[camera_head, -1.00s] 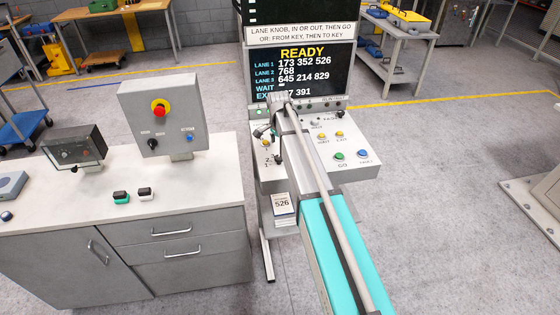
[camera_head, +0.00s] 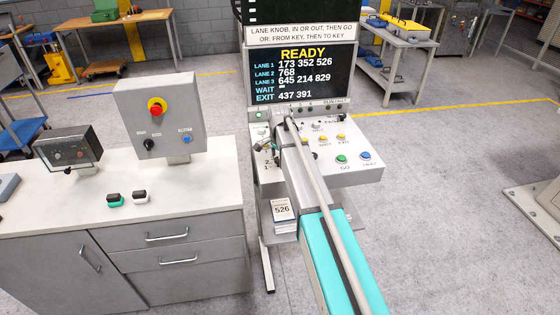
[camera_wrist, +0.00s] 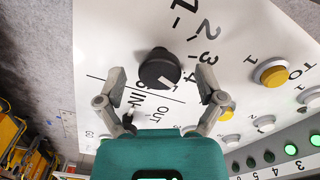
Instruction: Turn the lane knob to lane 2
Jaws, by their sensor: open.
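The lane knob (camera_wrist: 160,70) is a round black knob on the white panel, with a white mark on its lower right edge in the wrist view. The numbers 1, 2, 3 and apparently 4 curve around its upper right side. I cannot tell surely which number the mark faces. My gripper (camera_wrist: 161,78) is open, with one finger on each side of the knob and a visible gap to it. In the head view my arm hides most of the knob area. The display screen (camera_head: 303,75) reads READY, with lanes 1 to 3 listed.
A black lever or knob (camera_wrist: 128,122) sits by the IN and OUT labels, close to the left finger. A yellow button (camera_wrist: 271,72) and several others lie to the right. A counter with a control box (camera_head: 157,115) stands left of the console.

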